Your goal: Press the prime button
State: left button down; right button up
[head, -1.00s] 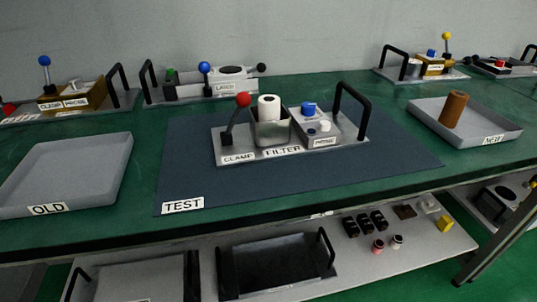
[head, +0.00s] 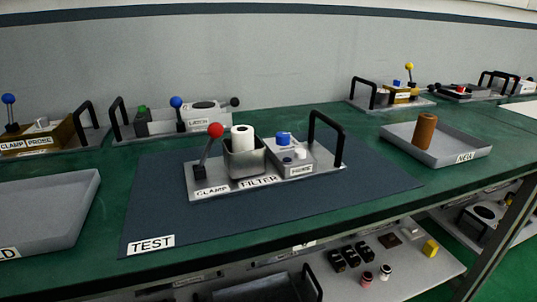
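A metal module (head: 225,187) stands on the dark TEST mat (head: 185,215) in the head view. At its left is a clamp lever with a red ball (head: 215,130), tilted a little to the right. A white cylinder (head: 242,138) sits upright in the square FILTER holder (head: 244,162). On the right a grey box carries a blue cap (head: 283,138), a small white knob (head: 300,154) and a small dark blue spot (head: 287,159). A small label (head: 301,170) on the box front is too small to read surely. Neither gripper is in view.
A black handle (head: 343,147) rises at the module's right end. A brown cylinder (head: 425,131) stands in the NEW tray (head: 460,146) on the right. An empty grey tray (head: 50,210) lies at left. Other modules line the back. The mat's front is clear.

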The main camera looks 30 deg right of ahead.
aim_at(300, 153)
jog(key=l+z, duration=0.15)
jog(key=z, duration=0.35)
jog(key=l+z, duration=0.2)
jog(key=z, duration=0.25)
jog(key=k, duration=0.1)
